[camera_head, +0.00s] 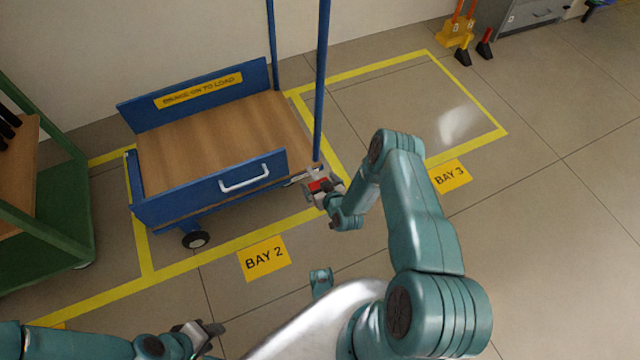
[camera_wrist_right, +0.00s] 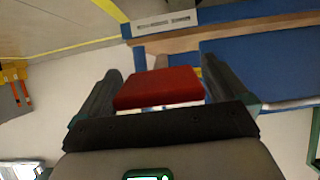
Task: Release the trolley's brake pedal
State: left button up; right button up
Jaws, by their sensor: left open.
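The blue trolley (camera_head: 215,197) with a wooden deck stands in the bay marked BAY 2. A red pad (camera_wrist_right: 160,88), which looks like the brake pedal, sits between the fingers of my right gripper (camera_wrist_right: 162,72). The same red pad (camera_head: 318,185) shows by the trolley's near right corner in the head view, partly covered by the gripper (camera_head: 322,188). The right fingers are spread, with small gaps beside the pad near the tips. Whether they touch it lower down is hidden. My left gripper (camera_head: 207,332) is open and empty, low in the head view, away from the trolley.
A blue upright post (camera_head: 320,80) rises by the trolley's right end. A green cart (camera_head: 60,210) stands at the left. BAY 3 (camera_head: 450,176) and the floor to the right are clear. Orange and red items (camera_head: 460,35) stand by the far wall.

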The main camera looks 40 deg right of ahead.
jog(key=p+v, duration=0.6)
jog(key=v, duration=1)
jog(key=shift+s, duration=0.15)
jog(key=shift+r, duration=0.15)
jog(key=w+a+r+n+t+y, duration=0.2)
jog(key=w+a+r+n+y, duration=0.15)
jog(key=w+a+r, duration=0.5)
jog(key=w+a+r+n+g+y, duration=0.1)
jog(key=a+r+n+g+y, duration=0.2)
jog(key=a, duration=0.4)
jog(key=s+a+m+g, duration=0.25)
jog(key=s+g, duration=0.25)
jog(key=s, duration=0.4)
jog(key=s+a+m+g, duration=0.25)
jog(key=s+g, duration=0.25)
jog(key=s, duration=0.3)
notch_tip(320, 180, up, 24)
jog(key=s+p, duration=0.1)
jog(key=p, duration=2.3)
jog(key=shift+m+g+p, duration=0.3)
jog(key=shift+m+p, duration=0.1)
jog(key=shift+m, duration=0.05)
